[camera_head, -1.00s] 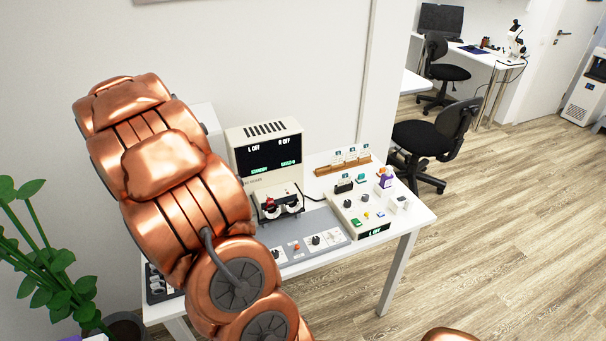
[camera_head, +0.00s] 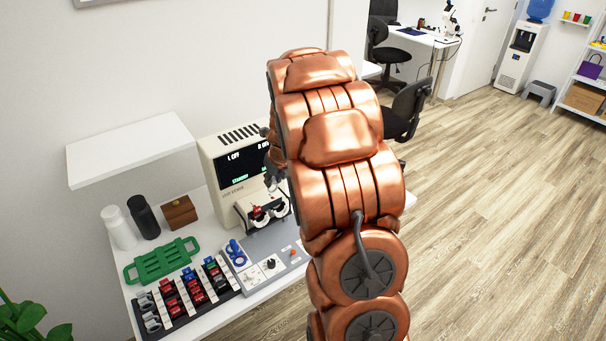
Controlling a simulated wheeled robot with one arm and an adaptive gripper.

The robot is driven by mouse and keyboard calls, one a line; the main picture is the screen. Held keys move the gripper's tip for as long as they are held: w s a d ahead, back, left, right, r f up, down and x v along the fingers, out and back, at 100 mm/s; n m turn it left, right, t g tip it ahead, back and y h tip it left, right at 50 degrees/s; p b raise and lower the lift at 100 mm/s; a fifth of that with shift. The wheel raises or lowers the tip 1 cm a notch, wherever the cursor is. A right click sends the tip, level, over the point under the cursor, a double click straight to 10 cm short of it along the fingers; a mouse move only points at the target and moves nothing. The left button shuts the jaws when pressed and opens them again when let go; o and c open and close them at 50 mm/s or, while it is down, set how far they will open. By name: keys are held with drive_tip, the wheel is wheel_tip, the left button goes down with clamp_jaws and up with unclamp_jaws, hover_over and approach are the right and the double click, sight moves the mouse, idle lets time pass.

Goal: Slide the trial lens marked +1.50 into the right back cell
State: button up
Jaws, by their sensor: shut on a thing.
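My gripper (camera_head: 272,182) shows as small grey parts to the left of my copper arm, just above the lens holder. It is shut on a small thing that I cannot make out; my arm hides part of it. The lens holder (camera_head: 264,217), with pale round cells and a red-tabbed piece in it, stands in front of the cream display unit (camera_head: 208,147). My arm covers its right side, and I cannot tell its back cells apart. A dark rack (camera_head: 187,317) at the lower left holds several red-, blue- and grey-tabbed lenses. Their markings are too small to read.
A green tray (camera_head: 141,269) lies behind the rack. White and black bottles (camera_head: 119,228) (camera_head: 143,217) and a wooden box (camera_head: 179,211) stand under a white shelf (camera_head: 130,150). A blue item (camera_head: 236,253) stands on the grey control panel (camera_head: 253,272). My arm hides the table's right part.

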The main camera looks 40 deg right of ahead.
drive_tip(key=shift+s+d+f, duration=0.15)
drive_tip(key=shift+s+d, duration=0.05)
drive_tip(key=shift+d, duration=0.15)
drive_tip(key=shift+f+b, duration=2.15)
drive_tip(key=shift+f, duration=0.2)
drive_tip(key=shift+s+r+p, duration=0.1)
drive_tip(key=shift+p, duration=0.4)
drive_tip(key=shift+f, duration=1.6)
drive_tip(key=o, duration=0.9)
drive_tip(key=shift+v, duration=6.05)
